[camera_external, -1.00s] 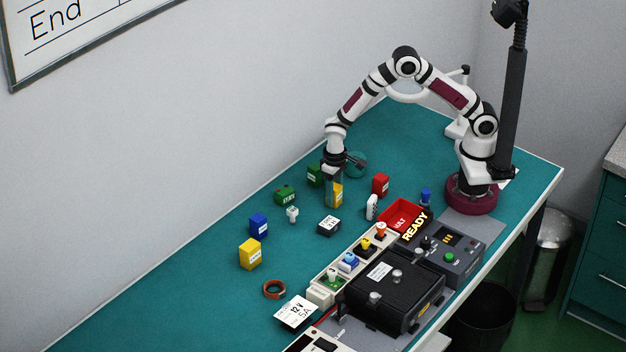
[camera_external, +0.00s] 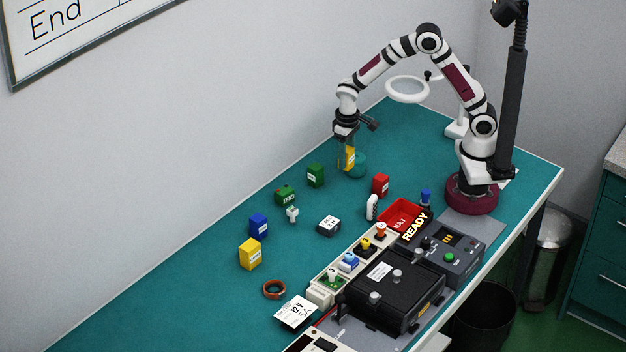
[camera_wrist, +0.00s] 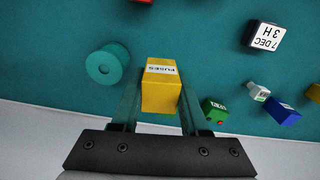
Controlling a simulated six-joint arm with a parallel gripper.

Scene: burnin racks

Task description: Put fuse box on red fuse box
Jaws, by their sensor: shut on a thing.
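My gripper (camera_external: 346,158) is shut on a yellow fuse box (camera_external: 349,158) and holds it above the table. In the wrist view the yellow fuse box (camera_wrist: 160,88) sits between the two fingers, its white "FUSES" label showing. The red fuse box (camera_external: 380,185) stands upright on the teal table, to the right of and nearer the camera than my gripper. In the wrist view a sliver of red shows at the top edge; I cannot tell whether it is that box.
A teal spool (camera_wrist: 107,64) stands close to my gripper. Green boxes (camera_external: 315,175), a blue box (camera_external: 258,225), another yellow box (camera_external: 250,254) and a dark labelled block (camera_external: 328,225) stand to the left.

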